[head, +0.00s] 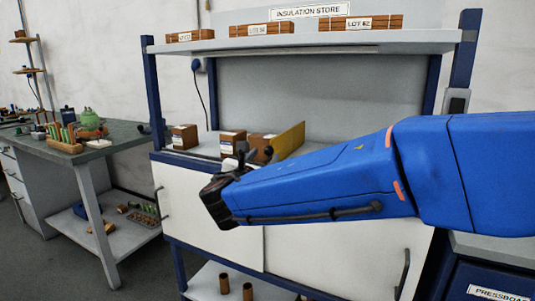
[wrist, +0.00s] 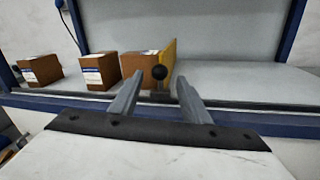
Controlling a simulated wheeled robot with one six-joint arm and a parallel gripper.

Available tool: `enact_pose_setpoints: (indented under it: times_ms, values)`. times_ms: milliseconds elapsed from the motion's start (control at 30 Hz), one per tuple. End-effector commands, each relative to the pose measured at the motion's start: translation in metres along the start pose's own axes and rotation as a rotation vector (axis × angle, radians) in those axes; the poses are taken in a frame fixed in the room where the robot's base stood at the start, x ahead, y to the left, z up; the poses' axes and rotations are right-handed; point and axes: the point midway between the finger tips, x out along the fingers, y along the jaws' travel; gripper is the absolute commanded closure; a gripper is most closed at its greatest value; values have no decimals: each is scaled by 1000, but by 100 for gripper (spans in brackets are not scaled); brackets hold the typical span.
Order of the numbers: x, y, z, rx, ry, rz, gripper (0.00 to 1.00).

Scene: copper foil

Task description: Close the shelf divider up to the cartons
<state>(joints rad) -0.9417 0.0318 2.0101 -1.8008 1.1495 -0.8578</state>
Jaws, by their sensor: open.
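The yellow shelf divider (head: 289,140) stands upright on the shelf, and it also shows in the wrist view (wrist: 168,62). A black round knob (wrist: 159,72) is at its near end. Three brown cartons with white labels are left of it: a left one (wrist: 41,69), a middle one (wrist: 100,70) and a right one (wrist: 138,66) beside the divider. Whether the right carton touches the divider is unclear. My gripper (wrist: 159,80) is open, with the knob appearing between its fingertips; contact cannot be told. In the head view my gripper (head: 246,158) is at the shelf front.
An upper shelf (head: 400,41) with long cartons is above. The shelf right of the divider is clear in the wrist view. Blue posts (head: 154,95) flank the unit, and white cabinet doors (head: 215,210) are below. A cluttered workbench (head: 110,142) is at left.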

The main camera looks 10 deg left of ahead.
Motion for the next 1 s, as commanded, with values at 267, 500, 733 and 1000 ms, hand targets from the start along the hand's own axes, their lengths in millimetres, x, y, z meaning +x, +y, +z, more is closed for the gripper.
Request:
enact_pose_setpoints:
  times_ms: [267,500,733,1000]
  values:
    - [-52,1,0,1,0,5,57]
    - [-88,1,0,1,0,3,57]
    - [-105,1,0,0,0,2,57]
    - [-107,0,0,0,0,1,57]
